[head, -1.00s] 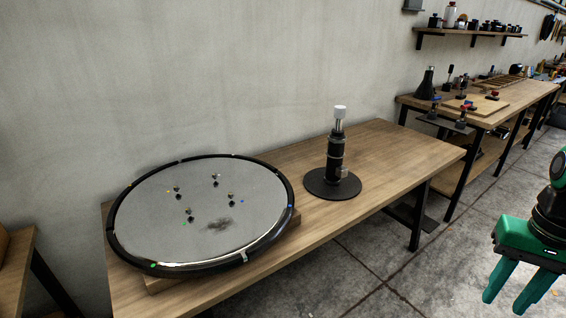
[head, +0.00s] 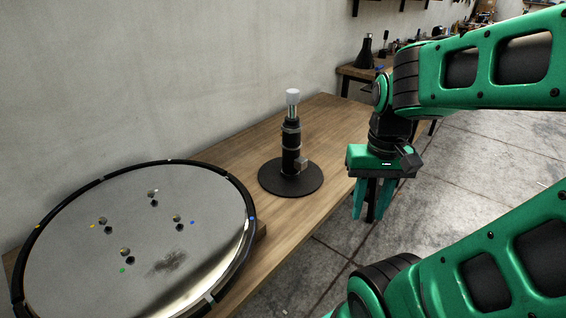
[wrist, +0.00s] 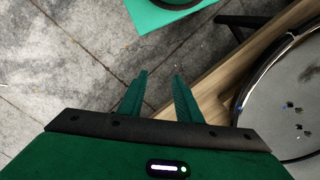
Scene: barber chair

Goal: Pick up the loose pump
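The loose pump (head: 291,138) is a black upright cylinder with a silver rod and a white top, on a round black base. It stands on the wooden table, behind the round mirror-like disc. My gripper (head: 373,205) points down to the right of the pump, apart from it, beside the table's right edge. Its two green fingers are apart with nothing seen between them. The fingers also show open in the wrist view (wrist: 159,88), over the grey floor. The pump is not seen in the wrist view.
The large round disc (head: 72,240) with a black rim and several small fittings fills the near part of the wooden table (head: 252,150). It shows at the right of the wrist view (wrist: 285,92). A wall (head: 150,70) runs behind. Another bench (head: 358,74) stands farther back.

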